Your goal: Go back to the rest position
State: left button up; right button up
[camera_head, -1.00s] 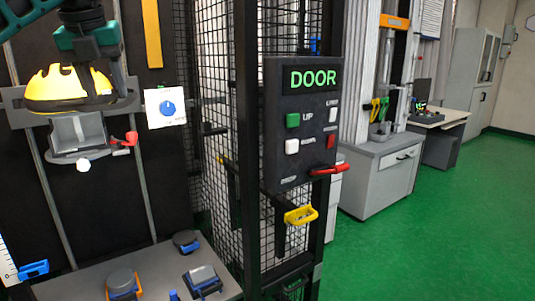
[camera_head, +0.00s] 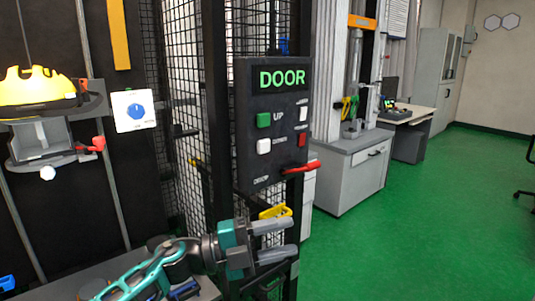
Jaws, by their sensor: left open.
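My left gripper (camera_head: 289,240) reaches in from the lower left, in front of the lower part of the mesh cage. Its two grey fingers are apart, one above the other, with nothing between them. They point right. A yellow handle (camera_head: 274,211) shows just above the upper finger; whether they touch I cannot tell. My right gripper is not in view. My left arm hides part of the grey bench.
The black DOOR panel (camera_head: 273,125) has a red lever (camera_head: 301,168) at its lower right. A yellow helmet (camera_head: 36,88) sits on a carriage at the left, beside a blue dial (camera_head: 136,110). Open green floor (camera_head: 425,220) lies right, with a grey cabinet (camera_head: 350,175) behind.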

pick_arm(q)
jog(key=s+a+f+n+t+y, duration=0.2)
jog(key=a+f+n+t+y, duration=0.4)
jog(key=n, duration=0.4)
jog(key=s+a+f+n+t+y, duration=0.35)
jog(key=f+n+t, duration=0.4)
jog(key=n, duration=0.25)
jog(key=s+a+f+n+g+y, duration=0.3)
jog(key=s+a+f+n, duration=0.1)
jog(key=s+f, duration=0.3)
jog(key=s+a+f+n+g+y, duration=0.3)
jog(key=s+a+f, duration=0.3)
jog(key=s+f, duration=0.2)
jog(key=shift+s+a+f+n+g+y, duration=0.2)
jog(key=shift+f+n+g+y, duration=0.15)
jog(key=shift+f+n+y, duration=0.3)
jog(key=shift+r, duration=0.1)
jog(key=shift+c, duration=0.4)
